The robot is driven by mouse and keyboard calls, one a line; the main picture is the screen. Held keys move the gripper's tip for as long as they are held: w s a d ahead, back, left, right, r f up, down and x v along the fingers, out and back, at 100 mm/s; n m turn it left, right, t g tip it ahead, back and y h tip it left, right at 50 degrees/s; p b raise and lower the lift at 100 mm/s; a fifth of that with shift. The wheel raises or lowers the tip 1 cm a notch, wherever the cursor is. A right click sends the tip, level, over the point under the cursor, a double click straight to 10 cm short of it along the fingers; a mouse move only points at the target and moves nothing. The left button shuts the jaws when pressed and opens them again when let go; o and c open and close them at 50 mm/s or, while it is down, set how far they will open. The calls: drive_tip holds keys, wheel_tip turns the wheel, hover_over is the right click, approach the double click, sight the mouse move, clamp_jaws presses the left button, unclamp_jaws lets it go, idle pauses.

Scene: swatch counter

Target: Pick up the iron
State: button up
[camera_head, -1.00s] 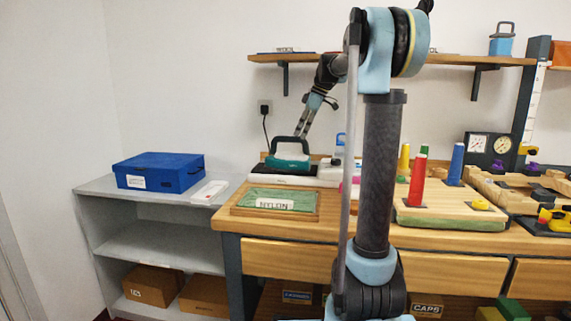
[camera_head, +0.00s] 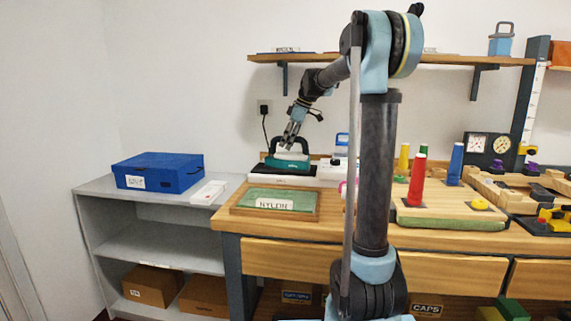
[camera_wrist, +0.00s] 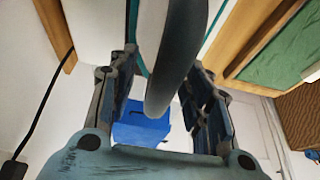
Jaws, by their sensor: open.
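The iron (camera_head: 287,164) has a teal and white body and a dark arched handle. My gripper (camera_head: 288,136) is at the top of the handle, pointing down and to the left. In the wrist view, the dark handle (camera_wrist: 178,55) runs between the two open fingers, with space visible on both sides. The gripper (camera_wrist: 165,80) is not closed on it. The fingertips partly hide the handle in the head view.
A green NYLON swatch board (camera_head: 275,204) lies in front of the iron. A blue box (camera_head: 158,172) sits on the grey shelf (camera_head: 120,193) to the left. Colored cones (camera_head: 418,180) stand to the right. A wall shelf (camera_head: 440,60) is above. A black cord (camera_head: 264,125) hangs behind.

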clamp_jaws()
drive_tip(key=shift+s+r, duration=0.1)
drive_tip(key=shift+s, duration=0.05)
